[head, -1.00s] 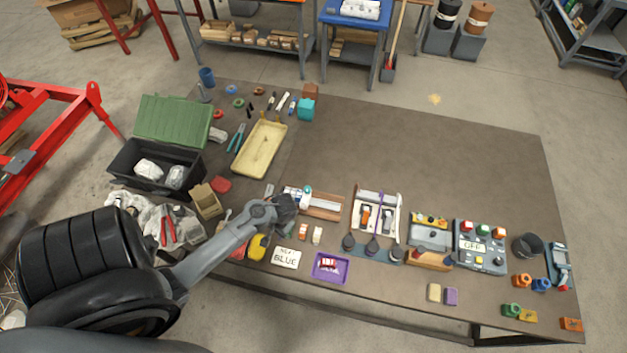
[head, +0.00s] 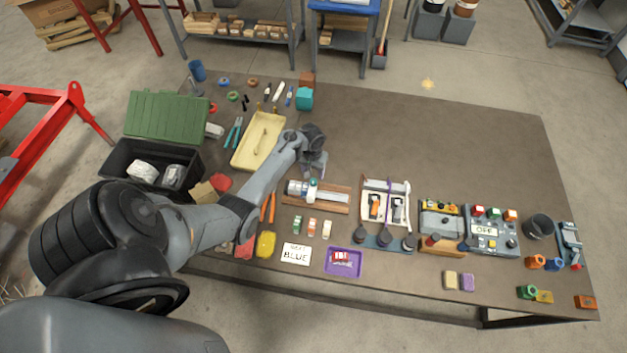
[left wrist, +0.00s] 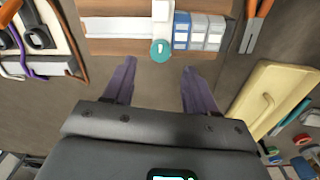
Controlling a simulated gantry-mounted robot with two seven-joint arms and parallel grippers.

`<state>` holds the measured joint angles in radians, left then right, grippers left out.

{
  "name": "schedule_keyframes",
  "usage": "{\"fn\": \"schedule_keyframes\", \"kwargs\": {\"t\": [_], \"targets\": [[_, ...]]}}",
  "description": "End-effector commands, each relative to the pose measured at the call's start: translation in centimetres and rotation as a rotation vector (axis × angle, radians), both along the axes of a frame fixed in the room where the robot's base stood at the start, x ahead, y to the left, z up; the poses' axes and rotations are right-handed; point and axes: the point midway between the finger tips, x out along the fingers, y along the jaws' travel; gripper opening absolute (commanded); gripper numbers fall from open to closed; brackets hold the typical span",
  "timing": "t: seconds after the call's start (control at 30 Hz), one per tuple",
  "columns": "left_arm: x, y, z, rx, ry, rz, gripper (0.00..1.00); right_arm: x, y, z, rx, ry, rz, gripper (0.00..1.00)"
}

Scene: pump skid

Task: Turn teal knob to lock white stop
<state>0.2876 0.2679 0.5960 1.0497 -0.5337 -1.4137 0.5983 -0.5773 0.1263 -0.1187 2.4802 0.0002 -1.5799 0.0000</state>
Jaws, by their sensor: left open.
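The teal knob (head: 312,183) is on a fixture with a wooden base (head: 338,203), near the table's middle. In the left wrist view the knob (left wrist: 160,50) has a small white mark and sits by a white upright piece (left wrist: 160,12), which looks like the white stop. My left gripper (head: 316,168) is over the far side of the fixture. In the left wrist view its two fingers (left wrist: 159,65) are apart and empty, with the knob just beyond the fingertips, roughly centred between them. I cannot tell the height gap. My right gripper is not in view.
Blue and white blocks (left wrist: 200,30) lie on the fixture beside the knob. A yellow tray (head: 241,158) is to the left, and a frame with levers (head: 408,205) to the right.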

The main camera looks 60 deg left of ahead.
Motion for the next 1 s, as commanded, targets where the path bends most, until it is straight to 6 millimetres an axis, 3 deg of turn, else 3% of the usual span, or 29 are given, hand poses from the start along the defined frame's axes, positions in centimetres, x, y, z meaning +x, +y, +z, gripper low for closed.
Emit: {"fn": "schedule_keyframes", "kwargs": {"t": [0.1,0.33,0.83,1.0], "targets": [[0.0,0.0,-2.2,0.001,0.002,0.001,0.57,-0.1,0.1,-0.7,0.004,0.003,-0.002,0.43],[0.0,0.0,-5.1,0.001,0.002,0.000,0.57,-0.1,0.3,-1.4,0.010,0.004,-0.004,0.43],[0.1,-0.1,-6.1,0.001,0.000,0.000,0.57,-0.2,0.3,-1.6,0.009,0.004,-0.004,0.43],[0.0,-0.1,-6.1,0.001,0.000,0.000,0.31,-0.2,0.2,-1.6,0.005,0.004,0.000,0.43]]}}
